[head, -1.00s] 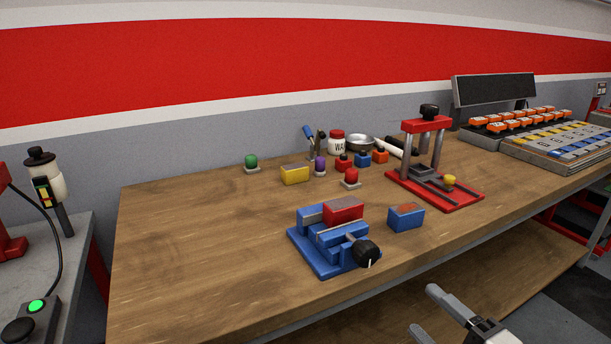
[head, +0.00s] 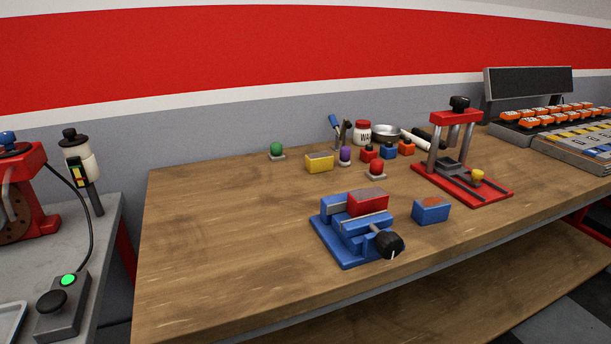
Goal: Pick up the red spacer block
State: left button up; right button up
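A red block with a greyish top (head: 368,203) sits in the jaws of a blue vise (head: 350,237) on the wooden workbench. The vise has a black knob at its front right. I take this red block to be the spacer block. Smaller red pieces stand farther back: a red block with a dark knob (head: 369,153) and a red dome on a grey base (head: 376,168). Neither of my grippers shows in the head view.
A blue block (head: 431,210) lies right of the vise. A red press (head: 462,190) stands farther right. A yellow block (head: 319,162) is behind. The workbench (head: 220,240) is clear left of the vise. A grey side table (head: 103,226) stands at left.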

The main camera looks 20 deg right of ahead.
aim_at(368, 200)
jog(key=z, duration=1.25)
jog(key=k, duration=0.1)
jog(key=u, duration=0.45)
